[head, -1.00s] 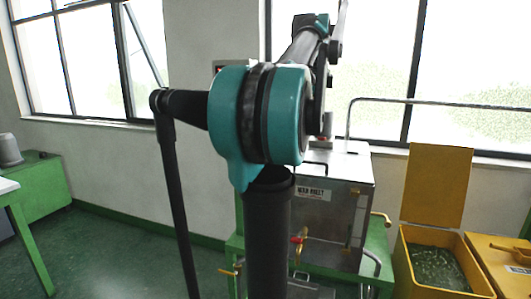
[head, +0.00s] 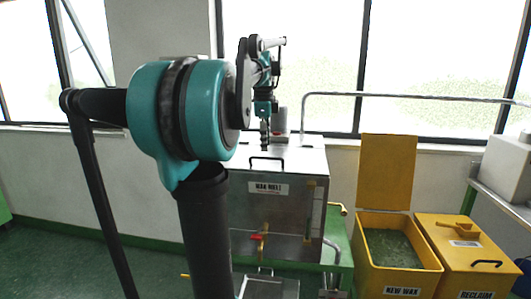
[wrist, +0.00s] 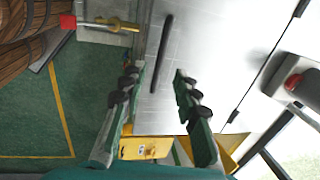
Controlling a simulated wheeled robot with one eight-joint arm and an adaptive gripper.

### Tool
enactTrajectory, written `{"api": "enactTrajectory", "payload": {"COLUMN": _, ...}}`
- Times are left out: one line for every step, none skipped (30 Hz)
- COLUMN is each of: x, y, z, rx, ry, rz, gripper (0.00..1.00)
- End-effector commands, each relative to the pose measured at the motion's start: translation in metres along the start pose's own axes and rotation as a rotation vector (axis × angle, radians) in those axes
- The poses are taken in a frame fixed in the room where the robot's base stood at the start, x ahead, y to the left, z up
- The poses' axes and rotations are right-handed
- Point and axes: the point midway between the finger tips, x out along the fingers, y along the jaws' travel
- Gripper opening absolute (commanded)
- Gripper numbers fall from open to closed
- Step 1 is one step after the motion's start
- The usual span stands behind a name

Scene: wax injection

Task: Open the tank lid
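The steel tank labelled "WAX MELT" (head: 266,210) stands on a green bench in the middle of the head view. Its lid (head: 300,160) lies flat and closed on top. A black bar handle (head: 266,160) is near the lid's front edge. My gripper (head: 265,146) points down close above the lid, behind the handle in the picture. In the wrist view my gripper (wrist: 155,72) has its two fingers spread apart with nothing between the tips. The handle (wrist: 162,55) shows ahead of the fingers, on the pale lid (wrist: 200,60). I see no contact with it.
A yellow NEW WAX bin (head: 400,285) with its lid up and a closed yellow RECLAIM bin (head: 470,250) stand to the right. A metal pipe (head: 400,97) runs behind the tank. A red-handled valve (head: 257,238) sticks out at the tank's front.

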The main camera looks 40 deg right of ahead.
Motion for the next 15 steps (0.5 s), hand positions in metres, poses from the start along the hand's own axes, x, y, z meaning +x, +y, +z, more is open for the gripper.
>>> {"api": "enactTrajectory", "payload": {"x": 0.009, "y": 0.000, "z": 0.000, "rx": 0.000, "ry": 0.000, "rz": 0.000, "gripper": 0.31}}
{"api": "enactTrajectory", "payload": {"x": 0.014, "y": 0.000, "z": 0.000, "rx": 0.000, "ry": 0.000, "rz": 0.000, "gripper": 0.31}}
{"api": "enactTrajectory", "payload": {"x": 0.020, "y": 0.000, "z": 0.000, "rx": 0.000, "ry": 0.000, "rz": 0.000, "gripper": 0.31}}
{"api": "enactTrajectory", "payload": {"x": 0.024, "y": 0.000, "z": 0.000, "rx": 0.000, "ry": 0.000, "rz": 0.000, "gripper": 0.31}}
{"api": "enactTrajectory", "payload": {"x": 0.028, "y": 0.000, "z": 0.000, "rx": 0.000, "ry": 0.000, "rz": 0.000, "gripper": 0.31}}
{"api": "enactTrajectory", "payload": {"x": 0.032, "y": 0.000, "z": 0.000, "rx": 0.000, "ry": 0.000, "rz": 0.000, "gripper": 0.31}}
{"api": "enactTrajectory", "payload": {"x": 0.034, "y": 0.000, "z": 0.000, "rx": 0.000, "ry": 0.000, "rz": 0.000, "gripper": 0.31}}
{"api": "enactTrajectory", "payload": {"x": 0.037, "y": 0.000, "z": 0.000, "rx": 0.000, "ry": 0.000, "rz": 0.000, "gripper": 0.31}}
{"api": "enactTrajectory", "payload": {"x": 0.040, "y": 0.000, "z": 0.000, "rx": 0.000, "ry": 0.000, "rz": 0.000, "gripper": 0.31}}
{"api": "enactTrajectory", "payload": {"x": 0.041, "y": 0.000, "z": 0.000, "rx": 0.000, "ry": 0.000, "rz": 0.000, "gripper": 0.31}}
{"api": "enactTrajectory", "payload": {"x": 0.042, "y": 0.000, "z": 0.000, "rx": 0.000, "ry": 0.000, "rz": 0.000, "gripper": 0.31}}
{"api": "enactTrajectory", "payload": {"x": 0.043, "y": 0.000, "z": 0.000, "rx": 0.000, "ry": 0.000, "rz": 0.000, "gripper": 0.31}}
{"api": "enactTrajectory", "payload": {"x": 0.044, "y": 0.000, "z": 0.000, "rx": 0.000, "ry": 0.000, "rz": 0.000, "gripper": 0.31}}
{"api": "enactTrajectory", "payload": {"x": 0.044, "y": 0.000, "z": 0.000, "rx": 0.000, "ry": 0.000, "rz": 0.000, "gripper": 0.31}}
{"api": "enactTrajectory", "payload": {"x": 0.044, "y": 0.000, "z": 0.000, "rx": 0.000, "ry": 0.000, "rz": 0.000, "gripper": 0.31}}
